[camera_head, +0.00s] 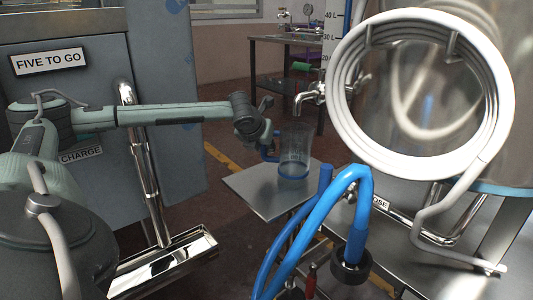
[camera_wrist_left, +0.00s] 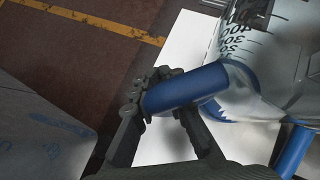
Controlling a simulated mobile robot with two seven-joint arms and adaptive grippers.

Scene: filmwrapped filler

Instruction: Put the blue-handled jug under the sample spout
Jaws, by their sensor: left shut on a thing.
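The blue-handled jug (camera_head: 294,152) is a clear vessel with a blue band near its base. In the head view it is upright at the small metal shelf (camera_head: 262,190), below and close to the sample spout (camera_head: 305,98). Whether its base touches the shelf I cannot tell. My left gripper (camera_head: 262,142) is shut on the jug's blue handle, on the jug's left side. In the left wrist view the blue handle (camera_wrist_left: 187,88) lies between the fingers (camera_wrist_left: 160,100), and the jug's dark scale marks (camera_wrist_left: 235,25) show. My right gripper is not in view.
A thick blue hose (camera_head: 318,215) arches in front of the shelf at the right. A white coiled hose (camera_head: 345,100) hangs on the steel tank. A grey cabinet (camera_head: 185,100) stands at the left, with a steel trough (camera_head: 165,262) below. A table (camera_head: 285,40) stands behind.

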